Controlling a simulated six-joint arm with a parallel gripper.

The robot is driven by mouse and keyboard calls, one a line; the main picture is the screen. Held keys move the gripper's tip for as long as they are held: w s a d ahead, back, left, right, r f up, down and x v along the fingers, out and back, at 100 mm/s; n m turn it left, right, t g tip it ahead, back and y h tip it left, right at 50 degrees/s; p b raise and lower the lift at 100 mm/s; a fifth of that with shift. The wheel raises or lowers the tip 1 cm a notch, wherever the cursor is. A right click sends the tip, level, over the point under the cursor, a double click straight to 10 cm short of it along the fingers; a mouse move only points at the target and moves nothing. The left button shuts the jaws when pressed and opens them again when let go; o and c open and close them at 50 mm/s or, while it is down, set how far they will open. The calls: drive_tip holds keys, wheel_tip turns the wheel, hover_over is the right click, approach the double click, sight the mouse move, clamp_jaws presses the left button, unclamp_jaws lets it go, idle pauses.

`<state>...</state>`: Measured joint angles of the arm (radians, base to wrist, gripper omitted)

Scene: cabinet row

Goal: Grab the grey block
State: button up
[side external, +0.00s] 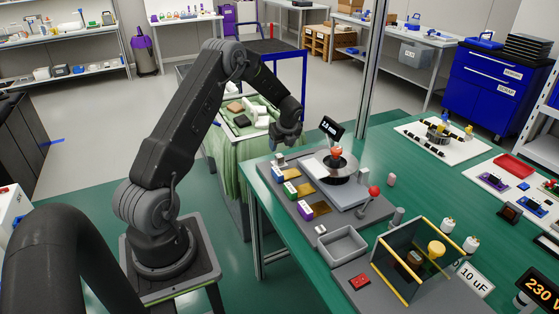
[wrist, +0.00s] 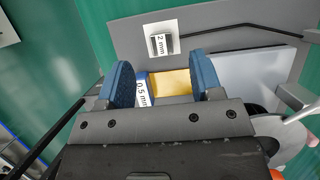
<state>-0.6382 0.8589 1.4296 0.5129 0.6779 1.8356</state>
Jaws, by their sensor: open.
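A small grey block (side external: 281,160) stands at the far left end of the grey base plate in the side view. In the wrist view a small grey block with a "2 mm" label (wrist: 160,43) sits on a pale square, just beyond my fingertips. My gripper (side external: 287,140) hangs above that end of the plate, apart from the blocks. In the wrist view its two blue fingers (wrist: 162,72) are spread with nothing held. A blue block labelled "0.5 mm" (wrist: 141,88) and a yellow piece (wrist: 171,83) show below, between the fingers.
Green and purple blocks (side external: 306,210) stand in line along the plate. A machine with a round disc (side external: 352,178) and a display (side external: 331,128) stand to the right. A grey tray (side external: 343,244) and a yellow-framed clear shield (side external: 390,250) are nearer the front.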

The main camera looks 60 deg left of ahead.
sight(280, 156)
drive_tip(key=x, duration=0.4)
drive_tip(key=d+x, duration=0.1)
drive_tip(key=x, duration=0.2)
drive_tip(key=shift+a+f, duration=0.1)
drive_tip(key=shift+f, duration=0.15)
drive_tip(key=shift+r, duration=0.1)
clamp_jaws()
